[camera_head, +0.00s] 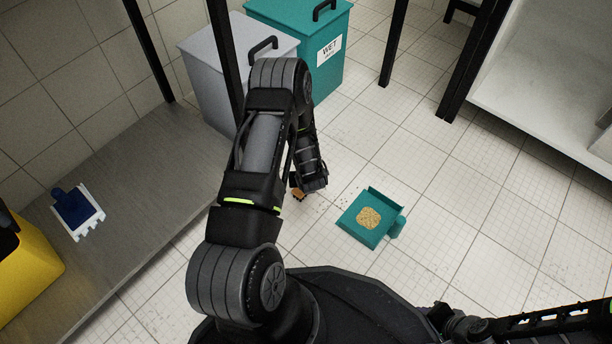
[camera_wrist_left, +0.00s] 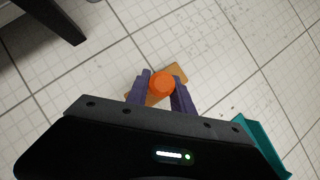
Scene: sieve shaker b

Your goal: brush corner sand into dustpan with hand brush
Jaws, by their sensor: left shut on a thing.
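My left gripper (camera_wrist_left: 161,82) is shut on the orange grip of the hand brush (camera_wrist_left: 162,82), seen end-on between the purple fingers. The brush's tan-brown body shows beyond the fingers, close above the tiled floor. In the head view only a bit of the brush (camera_head: 298,192) shows beside my arm, which hides the rest. The teal dustpan (camera_head: 393,205) lies on the floor to the right of the brush, apart from it, with a patch of tan sand (camera_head: 369,217) in it. Its edge shows in the left wrist view (camera_wrist_left: 262,140). My right gripper is out of view.
A grey bin (camera_head: 205,75) and a teal bin marked WET (camera_head: 330,75) stand at the back. A metal surface (camera_head: 130,190) at the left carries a blue-and-white tool (camera_head: 75,210) and a yellow container (camera_head: 28,265). Black posts rise around. Small dark specks dot the floor.

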